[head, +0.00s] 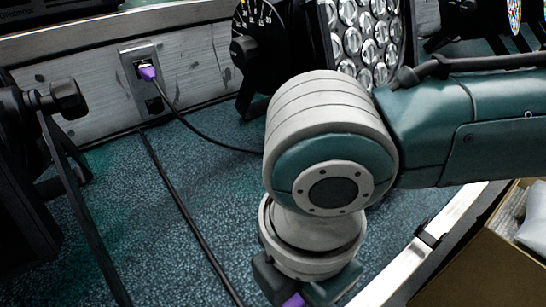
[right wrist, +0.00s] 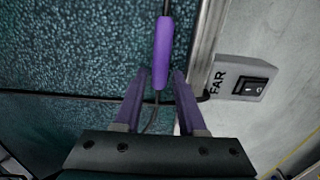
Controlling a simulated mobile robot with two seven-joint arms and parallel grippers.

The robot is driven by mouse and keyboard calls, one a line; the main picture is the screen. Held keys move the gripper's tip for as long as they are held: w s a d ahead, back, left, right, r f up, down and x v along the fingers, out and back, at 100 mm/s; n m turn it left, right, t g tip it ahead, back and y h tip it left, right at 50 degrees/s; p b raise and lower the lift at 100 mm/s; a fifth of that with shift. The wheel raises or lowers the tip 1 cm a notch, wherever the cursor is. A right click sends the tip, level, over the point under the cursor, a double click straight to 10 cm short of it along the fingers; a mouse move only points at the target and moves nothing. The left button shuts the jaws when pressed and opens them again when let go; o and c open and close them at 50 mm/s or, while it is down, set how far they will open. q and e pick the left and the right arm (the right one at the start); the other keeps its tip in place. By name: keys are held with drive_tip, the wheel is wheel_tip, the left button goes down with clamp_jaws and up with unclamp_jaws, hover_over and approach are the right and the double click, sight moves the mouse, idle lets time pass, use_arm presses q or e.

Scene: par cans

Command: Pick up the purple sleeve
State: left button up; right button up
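The purple sleeve (right wrist: 163,45) sits on a dark cable at the top middle of the right wrist view. My right gripper (right wrist: 160,76) is open, its two purple-tinted fingers pointing towards the sleeve. The sleeve's lower end appears between the fingertips, with a gap on each side; I cannot tell how far in depth it is from them. In the head view my right arm hangs over the teal surface, with its gripper (head: 306,290) cut off at the bottom edge. A purple bit there could be finger or sleeve. My left gripper is not in view.
A purple plug (head: 148,72) sits in a wall socket (head: 137,60). Dark cables (head: 190,215) cross the teal surface (head: 130,190). Black lamps stand left and at the back (head: 270,45). A metal rail and cardboard box (head: 490,270) lie right. A FAR switch box (right wrist: 240,80) is beside the rail.

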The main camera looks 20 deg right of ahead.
sight(296, 302)
drive_tip(key=shift+c, duration=0.3)
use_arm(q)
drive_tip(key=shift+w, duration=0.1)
use_arm(e)
clamp_jaws()
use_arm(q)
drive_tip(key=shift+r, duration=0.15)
use_arm(e)
drive_tip(key=shift+r, duration=0.2)
use_arm(q)
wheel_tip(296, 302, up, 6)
drive_tip(key=p, duration=0.6)
use_arm(e)
wheel_tip(296, 302, up, 20)
drive_tip(key=shift+f, duration=0.15)
